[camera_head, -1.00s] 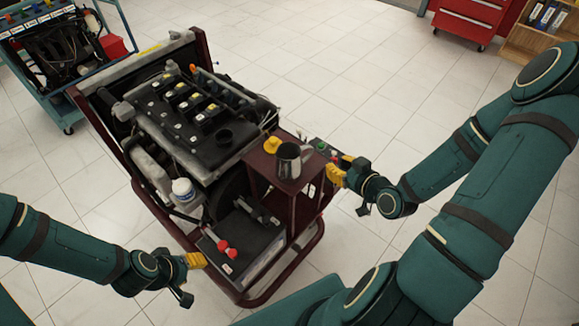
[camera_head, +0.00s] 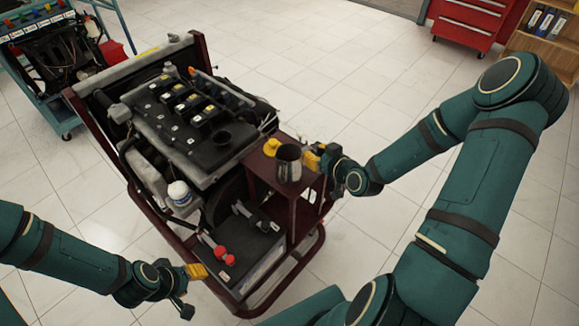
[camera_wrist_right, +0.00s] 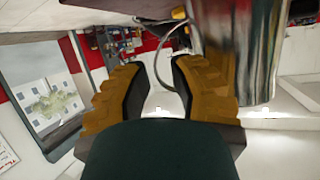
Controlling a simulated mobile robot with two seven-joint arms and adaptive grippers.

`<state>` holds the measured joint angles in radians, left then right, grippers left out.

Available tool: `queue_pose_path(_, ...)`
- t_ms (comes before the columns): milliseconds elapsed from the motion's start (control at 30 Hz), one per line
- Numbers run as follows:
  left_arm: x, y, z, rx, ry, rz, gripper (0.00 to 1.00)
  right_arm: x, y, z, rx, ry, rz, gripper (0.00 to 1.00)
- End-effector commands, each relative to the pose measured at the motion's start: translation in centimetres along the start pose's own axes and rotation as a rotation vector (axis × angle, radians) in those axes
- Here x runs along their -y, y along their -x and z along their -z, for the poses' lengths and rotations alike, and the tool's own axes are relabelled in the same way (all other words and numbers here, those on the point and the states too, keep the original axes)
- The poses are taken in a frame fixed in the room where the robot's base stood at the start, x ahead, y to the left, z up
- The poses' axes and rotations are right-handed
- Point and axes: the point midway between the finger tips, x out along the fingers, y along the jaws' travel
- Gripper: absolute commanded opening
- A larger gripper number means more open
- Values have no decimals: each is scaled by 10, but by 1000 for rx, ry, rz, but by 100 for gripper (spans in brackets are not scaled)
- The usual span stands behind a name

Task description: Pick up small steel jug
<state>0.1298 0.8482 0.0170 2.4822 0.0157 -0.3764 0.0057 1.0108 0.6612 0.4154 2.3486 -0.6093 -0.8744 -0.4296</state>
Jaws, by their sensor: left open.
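The small steel jug (camera_head: 288,164) stands upright on the small dark red shelf (camera_head: 262,166) at the front right of the engine trainer. My right gripper (camera_head: 312,158) is just to the right of the jug, at its handle side. In the right wrist view the jug's shiny body (camera_wrist_right: 242,45) is at the upper right, and its thin curved handle shows between the two yellow fingers of the right gripper (camera_wrist_right: 158,78). Those fingers are apart, with a gap around the handle. My left gripper (camera_head: 197,271) is open and empty, left of the battery.
A yellow cap (camera_head: 272,146) is on the shelf just behind the jug. The engine (camera_head: 195,115) stands to the left. Floor is free to the right of the trainer.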

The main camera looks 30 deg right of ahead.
Motion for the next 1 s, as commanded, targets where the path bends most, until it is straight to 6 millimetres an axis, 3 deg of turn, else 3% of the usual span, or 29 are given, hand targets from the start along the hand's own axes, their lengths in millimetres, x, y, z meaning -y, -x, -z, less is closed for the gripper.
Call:
queue_pose_path(133, 0, -1, 0, 0, 0, 0, 47, 1, -15, 0, 0, 0, 2, 22)
queue_pose_path(400, 0, -1, 0, 0, 0, 0, 47, 0, -17, 0, 0, 1, 0, 22)
queue_pose_path(433, 0, -1, 0, 0, 0, 0, 47, 0, -17, 0, 0, 0, 0, 18)
queue_pose_path(500, 0, -1, 0, 0, 0, 0, 47, 0, -17, 0, 0, 0, 1, 0)
queue_pose_path(1000, 0, 0, 0, 0, 0, 0, 47, 1, -16, 1, 0, 1, 1, 0)
